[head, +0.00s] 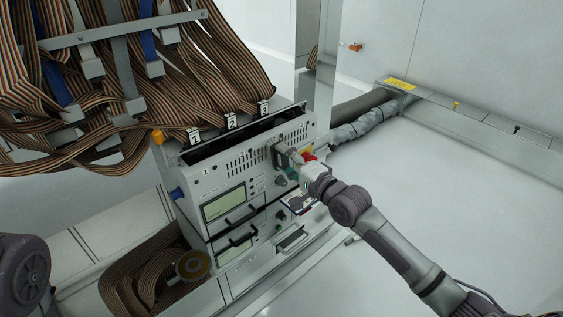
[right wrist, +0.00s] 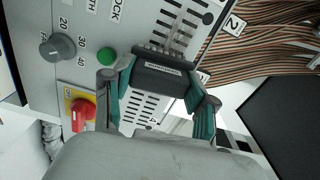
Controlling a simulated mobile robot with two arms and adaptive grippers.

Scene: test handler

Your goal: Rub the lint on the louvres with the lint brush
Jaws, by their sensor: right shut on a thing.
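My right gripper (head: 289,163) is shut on the lint brush (head: 279,156), a dark block held at the upper right of the white instrument's front. In the right wrist view, the green-padded fingers (right wrist: 160,82) grip the brush body (right wrist: 163,74) from both sides. Its bristle side faces the louvres (right wrist: 145,108), rows of dark slots that run on beyond the brush. The louvres also show in the head view (head: 245,161). Pale streaks show beside the brush; I cannot tell lint from bristles. Contact with the panel is unclear. My left gripper is out of view.
A red knob (right wrist: 83,110) on a yellow plate, a grey dial (right wrist: 59,47) and a green button (right wrist: 107,56) sit close to the brush. Striped ribbon cables (head: 225,65) hang above the instrument (head: 203,178). The floor at right (head: 470,230) is clear.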

